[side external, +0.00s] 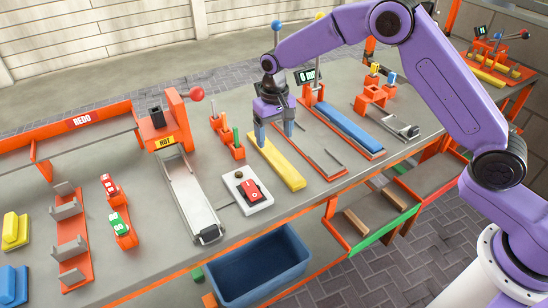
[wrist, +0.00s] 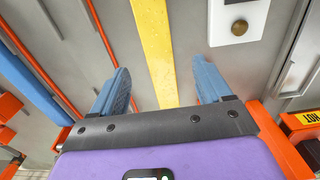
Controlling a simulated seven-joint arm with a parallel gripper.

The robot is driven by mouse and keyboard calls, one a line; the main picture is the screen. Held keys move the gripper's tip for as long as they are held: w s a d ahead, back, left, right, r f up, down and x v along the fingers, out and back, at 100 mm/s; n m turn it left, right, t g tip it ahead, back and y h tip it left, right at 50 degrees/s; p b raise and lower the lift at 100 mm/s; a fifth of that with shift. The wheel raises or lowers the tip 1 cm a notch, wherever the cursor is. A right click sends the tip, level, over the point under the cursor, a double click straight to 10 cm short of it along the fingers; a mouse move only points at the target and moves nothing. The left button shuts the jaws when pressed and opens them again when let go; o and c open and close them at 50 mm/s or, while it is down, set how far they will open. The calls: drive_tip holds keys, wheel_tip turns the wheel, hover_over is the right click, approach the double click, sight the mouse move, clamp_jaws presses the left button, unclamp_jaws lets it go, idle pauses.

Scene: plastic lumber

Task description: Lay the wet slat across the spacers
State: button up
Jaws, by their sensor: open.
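A long yellow slat (side external: 281,166) lies flat on the grey bench, below my gripper (side external: 275,132). I cannot tell whether it is wet. In the wrist view the yellow slat (wrist: 150,30) runs between the two blue fingers of my gripper (wrist: 161,75), which are spread and empty. The fingers are over the slat's far part; their exact height is unclear. A red frame with thin bars (side external: 336,173) lies right of the slat, with a blue slat (side external: 348,130) beyond it. Grey upright brackets (side external: 66,211) stand on an orange strip at the left. I cannot tell which parts are the spacers.
A white box with a red switch (side external: 248,190) sits close left of the slat. Left of it is a metal press marked HOT (side external: 187,192). Orange holders (side external: 226,135) stand behind the box. A blue bin (side external: 258,266) is below the bench's front edge.

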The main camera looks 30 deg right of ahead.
sight(274, 155)
wheel_tip(274, 155, down, 2)
drive_tip(key=shift+f, duration=0.2)
drive_tip(key=f, duration=0.3)
drive_tip(key=shift+w+d+f, duration=0.2)
drive_tip(key=shift+w+f, duration=0.2)
drive_tip(key=shift+f, duration=0.7)
drive_tip(key=shift+c, duration=0.3)
drive_tip(key=c, duration=1.2)
drive_tip(key=shift+c, duration=0.2)
drive_tip(key=shift+r, duration=0.1)
